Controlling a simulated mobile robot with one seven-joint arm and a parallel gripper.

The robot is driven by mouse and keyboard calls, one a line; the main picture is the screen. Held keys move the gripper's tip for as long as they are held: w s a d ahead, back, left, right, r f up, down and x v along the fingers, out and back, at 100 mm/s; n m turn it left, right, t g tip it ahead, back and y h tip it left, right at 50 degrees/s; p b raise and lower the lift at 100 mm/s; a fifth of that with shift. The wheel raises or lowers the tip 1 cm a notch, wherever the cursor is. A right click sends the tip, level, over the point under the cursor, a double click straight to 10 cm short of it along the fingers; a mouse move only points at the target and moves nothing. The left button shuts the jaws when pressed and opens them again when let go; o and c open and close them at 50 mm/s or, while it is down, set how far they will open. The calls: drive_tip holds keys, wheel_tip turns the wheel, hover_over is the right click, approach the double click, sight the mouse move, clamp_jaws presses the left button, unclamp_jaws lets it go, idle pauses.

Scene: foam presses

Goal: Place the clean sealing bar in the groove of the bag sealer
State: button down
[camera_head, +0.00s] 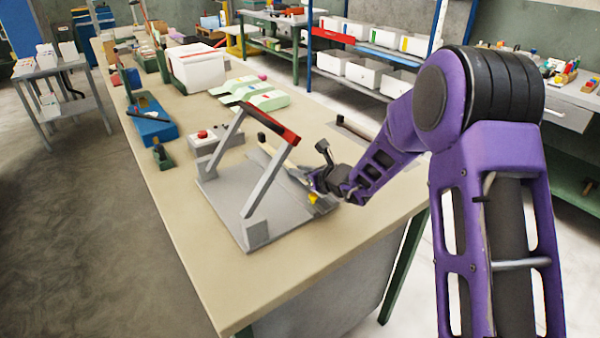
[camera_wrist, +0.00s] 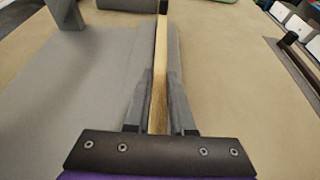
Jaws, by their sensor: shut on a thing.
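The bag sealer (camera_head: 224,196) is a flat grey base with a raised slanted frame and a red-topped crossbar, standing on the bench. In the wrist view its grey plate (camera_wrist: 60,90) lies at the left. My gripper (camera_head: 313,180) is low over the sealer's right edge. In the wrist view my gripper (camera_wrist: 160,90) is shut on a long, thin tan bar with a dark end (camera_wrist: 161,50), which points straight away from it. The bar (camera_head: 269,149) also shows in the head view, behind the frame's crossbar. I cannot make out the groove or whether the bar touches the base.
A grey box with a red button (camera_head: 201,134) stands left of the sealer. Another dark-ended bar or holder (camera_head: 350,131) lies at the right bench edge, also in the wrist view (camera_wrist: 289,39). Green packets (camera_head: 262,98) and a white box (camera_head: 196,70) stand farther back. The front bench is clear.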

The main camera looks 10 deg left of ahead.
drive_tip(key=shift+f+b, duration=0.6)
drive_tip(key=shift+b, duration=0.25)
drive_tip(key=c, duration=0.8)
unclamp_jaws()
drive_tip(key=shift+o, duration=0.2)
drive_tip(key=shift+r, duration=0.1)
drive_tip(key=shift+r+p, duration=0.9)
drive_tip(key=shift+p, duration=0.35)
drive_tip(key=v, duration=1.1)
drive_tip(key=shift+s+d+f, duration=0.2)
drive_tip(key=shift+s+d, duration=0.1)
drive_tip(key=shift+d, duration=0.05)
